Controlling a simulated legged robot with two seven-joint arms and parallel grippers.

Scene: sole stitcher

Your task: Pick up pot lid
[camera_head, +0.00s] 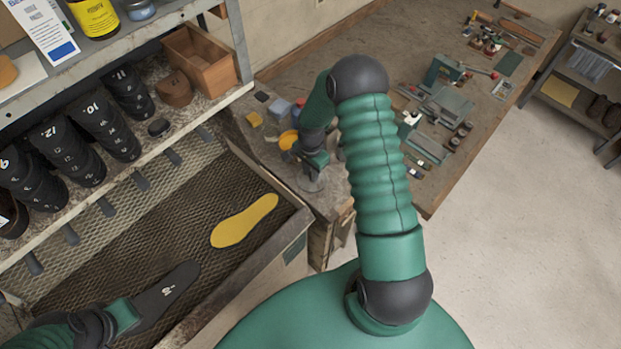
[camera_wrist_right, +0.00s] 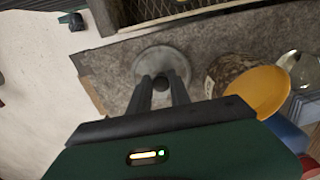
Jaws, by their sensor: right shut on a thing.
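The pot lid is a round grey metal disc with a dark knob. In the right wrist view the lid (camera_wrist_right: 178,62) is just beyond the fingertips of my right gripper (camera_wrist_right: 161,86), which is shut on the knob. In the head view the lid (camera_head: 311,183) shows below my right gripper (camera_head: 316,160), partly covered by it. I cannot tell whether the lid touches the bench. My left gripper (camera_head: 122,316) is at the lower left, at the near end of a black sole (camera_head: 168,292); I cannot tell whether it holds the sole.
A brown, worn pot (camera_wrist_right: 232,70) and a yellow disc (camera_wrist_right: 262,88) stand right of the lid in the wrist view. A mesh tray (camera_head: 285,225) holds a yellow sole (camera_head: 244,221). Tools crowd the far bench.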

